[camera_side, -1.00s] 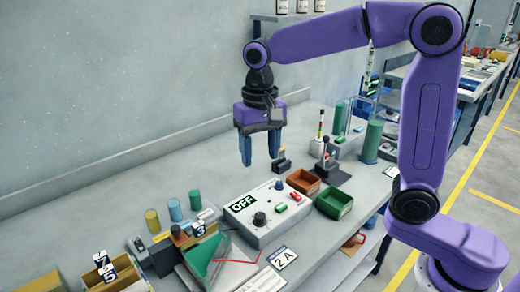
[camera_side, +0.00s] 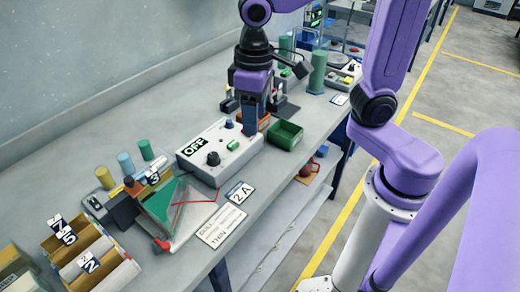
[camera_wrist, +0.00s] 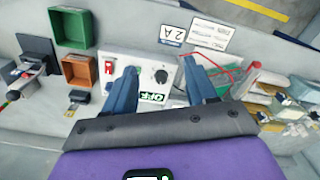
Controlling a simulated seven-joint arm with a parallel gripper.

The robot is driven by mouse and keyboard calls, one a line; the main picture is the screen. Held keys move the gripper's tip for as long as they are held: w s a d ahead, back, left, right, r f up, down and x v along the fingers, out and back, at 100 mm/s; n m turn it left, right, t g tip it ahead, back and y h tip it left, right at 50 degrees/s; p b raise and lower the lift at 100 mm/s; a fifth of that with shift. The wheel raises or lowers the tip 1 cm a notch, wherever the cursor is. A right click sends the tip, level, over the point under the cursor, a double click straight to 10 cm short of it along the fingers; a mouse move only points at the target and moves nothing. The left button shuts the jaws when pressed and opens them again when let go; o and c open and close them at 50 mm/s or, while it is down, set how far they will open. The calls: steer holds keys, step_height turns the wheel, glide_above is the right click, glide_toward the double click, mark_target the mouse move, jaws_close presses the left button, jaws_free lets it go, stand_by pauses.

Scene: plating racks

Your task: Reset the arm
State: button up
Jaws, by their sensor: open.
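My purple gripper (camera_side: 251,118) is in the side view, pointing down over the bench near the far right end of the control box. Its blue fingers are apart and nothing is between them. In the wrist view the open fingers (camera_wrist: 163,88) spread over the control box. The white control box (camera_side: 205,140) has an OFF label, a dark knob (camera_side: 213,158) and a green button (camera_side: 232,145). The fingers partly cover the brown bin (camera_side: 265,120) in the side view; I cannot tell the gap to the bench.
A green bin (camera_side: 285,134) stands right of the gripper. A rack with a green wedge (camera_side: 160,200), coloured cylinders (camera_side: 125,163) and numbered brown boxes (camera_side: 90,255) are at the lower left. Green cylinders (camera_side: 317,72) stand behind. Bare bench lies along the wall.

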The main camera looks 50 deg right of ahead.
steer(key=s+d+f+n, duration=0.2)
steer(key=s+d+n, duration=0.1)
steer(key=s, duration=0.4)
steer(key=s+d+f+n, duration=0.2)
steer(key=s+d+n, duration=0.2)
steer(key=s, duration=0.3)
steer(key=shift+n, duration=0.5)
